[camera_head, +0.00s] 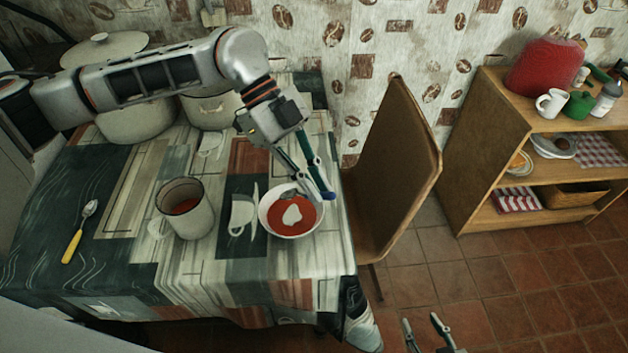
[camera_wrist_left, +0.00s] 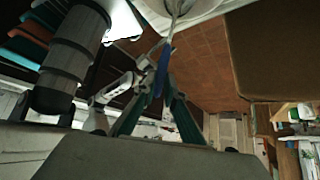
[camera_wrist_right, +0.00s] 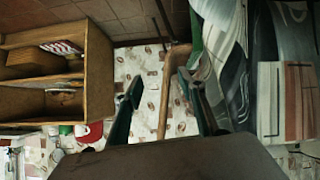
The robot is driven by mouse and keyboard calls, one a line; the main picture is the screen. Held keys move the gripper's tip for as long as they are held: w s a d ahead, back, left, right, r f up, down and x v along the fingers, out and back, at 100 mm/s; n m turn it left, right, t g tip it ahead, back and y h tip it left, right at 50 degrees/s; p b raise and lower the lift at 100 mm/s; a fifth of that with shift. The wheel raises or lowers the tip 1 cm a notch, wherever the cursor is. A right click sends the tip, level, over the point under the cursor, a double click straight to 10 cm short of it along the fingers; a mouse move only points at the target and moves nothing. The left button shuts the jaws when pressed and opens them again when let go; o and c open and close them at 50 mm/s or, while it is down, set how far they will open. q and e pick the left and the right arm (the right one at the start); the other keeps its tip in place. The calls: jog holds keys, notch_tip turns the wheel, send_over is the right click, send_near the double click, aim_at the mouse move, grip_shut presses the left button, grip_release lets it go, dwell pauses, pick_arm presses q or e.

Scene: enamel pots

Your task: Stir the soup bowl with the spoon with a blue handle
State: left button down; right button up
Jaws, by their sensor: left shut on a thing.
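The soup bowl (camera_head: 281,228) is white, holds red soup with a white patch, and stands near the table's right edge. My left gripper (camera_head: 318,180) is at the bowl's right rim, shut on the blue handle (camera_head: 326,195) of the spoon. In the left wrist view the blue handle (camera_wrist_left: 164,66) lies between the fingers (camera_wrist_left: 158,85), and the metal part (camera_wrist_left: 176,10) reaches to the bowl. Whether the spoon's tip touches the soup is hidden. My right gripper (camera_head: 426,331) is open and empty, low beyond the table's front right corner; its spread fingers show in the right wrist view (camera_wrist_right: 160,88).
An enamel mug (camera_head: 190,221) with red content stands left of the bowl. A yellow-handled spoon (camera_head: 75,242) lies at the table's left. Two large pots (camera_head: 130,122) (camera_head: 212,112) stand at the back. A wooden chair (camera_head: 395,170) is close on the right; a shelf (camera_head: 470,165) stands further right.

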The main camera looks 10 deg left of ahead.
aim_at(315, 226)
pick_arm(q)
jog(key=shift+f+b, duration=1.15)
jog(key=shift+f, duration=2.85)
pick_arm(e)
jog(key=shift+w+d+f, duration=0.1)
jog(key=shift+d+f, duration=0.05)
jog(key=shift+f, duration=0.35)
jog(key=shift+d+f, duration=0.15)
jog(key=shift+f, duration=0.35)
pick_arm(q)
jog(key=shift+w, duration=0.1)
